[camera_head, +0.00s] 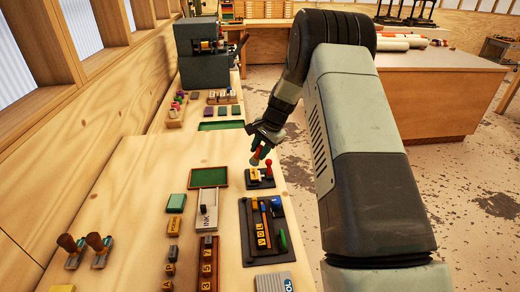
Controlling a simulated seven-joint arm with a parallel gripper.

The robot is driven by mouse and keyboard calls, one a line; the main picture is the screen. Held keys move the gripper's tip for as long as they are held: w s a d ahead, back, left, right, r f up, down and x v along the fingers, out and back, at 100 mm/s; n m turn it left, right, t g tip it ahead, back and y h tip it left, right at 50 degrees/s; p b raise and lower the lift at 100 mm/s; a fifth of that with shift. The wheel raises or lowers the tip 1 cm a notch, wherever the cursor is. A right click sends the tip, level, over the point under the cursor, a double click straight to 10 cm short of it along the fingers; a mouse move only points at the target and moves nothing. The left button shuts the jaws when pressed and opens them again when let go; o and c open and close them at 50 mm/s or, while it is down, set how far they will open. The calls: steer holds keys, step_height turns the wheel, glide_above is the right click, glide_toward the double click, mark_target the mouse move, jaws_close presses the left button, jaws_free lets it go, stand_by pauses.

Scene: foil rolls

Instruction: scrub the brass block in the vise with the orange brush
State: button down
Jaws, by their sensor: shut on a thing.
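My gripper (262,144) points down above the right part of the near bench and is shut on a small orange-red thing (257,157), which looks like the orange brush. The arm and fingers hide much of it. Just below it is a small dark vise (262,184) with a red-knobbed handle (268,168). A small yellowish brass block (255,174) sits in the vise. The brush is over or just behind the block; I cannot tell whether they touch.
A dark tray (248,246) with letter blocks and tools lies in front of the vise. A grey machine (204,70) stands behind.

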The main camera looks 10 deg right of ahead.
mark_target(260, 163)
steer(key=shift+r, duration=0.5)
steer(key=f, duration=0.7)
steer(key=shift+w+f, duration=0.2)
steer(key=shift+f, duration=0.15)
steer(key=shift+w, duration=3.15)
steer(key=shift+s+f, duration=0.2)
steer(key=shift+s, duration=3.05)
steer(key=shift+s+r, duration=0.1)
steer(key=shift+r, duration=3.95)
steer(key=shift+f, duration=0.1)
steer(key=shift+f, duration=0.35)
